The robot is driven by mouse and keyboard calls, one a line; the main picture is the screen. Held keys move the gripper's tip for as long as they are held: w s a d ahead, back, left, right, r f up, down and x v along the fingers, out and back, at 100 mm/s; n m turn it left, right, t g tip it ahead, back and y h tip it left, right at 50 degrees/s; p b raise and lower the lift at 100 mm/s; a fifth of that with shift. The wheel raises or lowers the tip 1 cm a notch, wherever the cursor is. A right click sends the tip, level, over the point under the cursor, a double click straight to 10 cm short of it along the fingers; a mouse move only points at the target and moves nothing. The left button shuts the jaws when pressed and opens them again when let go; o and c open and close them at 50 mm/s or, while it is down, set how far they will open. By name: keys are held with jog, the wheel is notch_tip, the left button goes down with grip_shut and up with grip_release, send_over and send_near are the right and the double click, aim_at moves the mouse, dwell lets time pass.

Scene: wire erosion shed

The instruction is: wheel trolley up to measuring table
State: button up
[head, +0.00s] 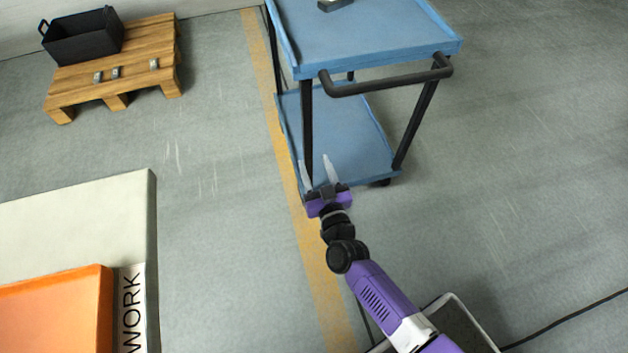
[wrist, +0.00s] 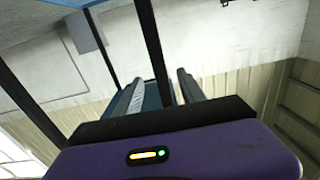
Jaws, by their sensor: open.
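The trolley (head: 365,50) is blue with two shelves, black legs and a black push handle (head: 390,84) on its near side. It stands at the top centre of the head view. My gripper (head: 318,172) is open and empty, in front of the lower shelf (head: 345,140) and below the handle in the picture. It appears apart from the handle. In the wrist view, my gripper's fingers (wrist: 158,92) are spread, with dark trolley legs (wrist: 152,50) close by. I cannot make out the measuring table.
A wooden pallet (head: 150,45) holds a black bin (head: 85,38) and several small metal pieces at the upper left. A pale surface with an orange tray (head: 55,310) is at the lower left. A yellow floor line (head: 285,150) runs past the trolley. A cable (head: 570,318) lies at right.

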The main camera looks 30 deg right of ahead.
aim_at(306, 142)
jog(key=shift+w+d+f+b, duration=0.25)
jog(key=shift+w+f+b, duration=0.15)
jog(key=shift+w+f, duration=0.4)
jog(key=shift+w+r, duration=0.1)
jog(key=shift+r, duration=0.05)
jog(key=shift+b+x, duration=1.4)
jog(key=shift+x, duration=2.5)
grip_shut()
